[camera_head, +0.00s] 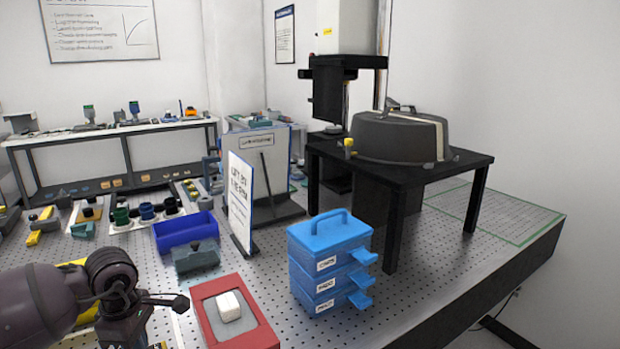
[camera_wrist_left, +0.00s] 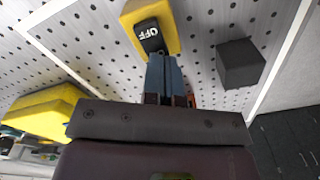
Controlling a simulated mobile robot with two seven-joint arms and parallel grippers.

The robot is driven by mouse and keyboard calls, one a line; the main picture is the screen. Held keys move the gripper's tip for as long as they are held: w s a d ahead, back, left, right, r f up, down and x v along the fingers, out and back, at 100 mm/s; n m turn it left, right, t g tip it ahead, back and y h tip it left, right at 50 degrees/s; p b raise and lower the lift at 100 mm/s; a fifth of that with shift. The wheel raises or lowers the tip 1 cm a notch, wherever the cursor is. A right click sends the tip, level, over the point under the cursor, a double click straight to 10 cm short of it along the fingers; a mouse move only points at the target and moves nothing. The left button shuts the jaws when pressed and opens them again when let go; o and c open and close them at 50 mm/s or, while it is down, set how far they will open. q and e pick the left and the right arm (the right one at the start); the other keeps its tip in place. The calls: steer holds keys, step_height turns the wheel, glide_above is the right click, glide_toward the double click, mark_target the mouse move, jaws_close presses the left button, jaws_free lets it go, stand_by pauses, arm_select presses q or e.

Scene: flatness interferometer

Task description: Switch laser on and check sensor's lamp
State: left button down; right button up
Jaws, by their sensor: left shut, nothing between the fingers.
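A yellow switch box (camera_wrist_left: 145,16) with a black rocker (camera_wrist_left: 149,36) lettered OFF lies on the perforated table in the left wrist view. My left gripper (camera_wrist_left: 163,62) is shut and empty, its fingertips at the lower edge of the rocker. I cannot tell whether they touch it. In the head view my left arm comes in at the lower left, and its fingertips cannot be made out. No lamp can be clearly told in either view. My right gripper is in neither view.
A dark block (camera_wrist_left: 241,63) stands right of the switch, and a larger yellow thing (camera_wrist_left: 40,114) lies left. In the head view a red tray (camera_head: 262,336), blue drawers (camera_head: 330,262), a blue bin (camera_head: 185,235) and a standing sign (camera_head: 241,200) occupy the tabletop. The right front is clear.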

arm_select(q)
steer(key=shift+f, duration=0.2)
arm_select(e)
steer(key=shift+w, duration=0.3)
arm_select(q)
steer(key=shift+f, duration=0.15)
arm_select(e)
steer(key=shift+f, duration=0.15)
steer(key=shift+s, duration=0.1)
arm_select(q)
steer(key=shift+r, duration=1.1)
steer(key=shift+r+p, duration=0.6)
steer(key=shift+r, duration=0.2)
steer(key=shift+r+p, duration=0.45)
steer(key=shift+r, duration=1.2)
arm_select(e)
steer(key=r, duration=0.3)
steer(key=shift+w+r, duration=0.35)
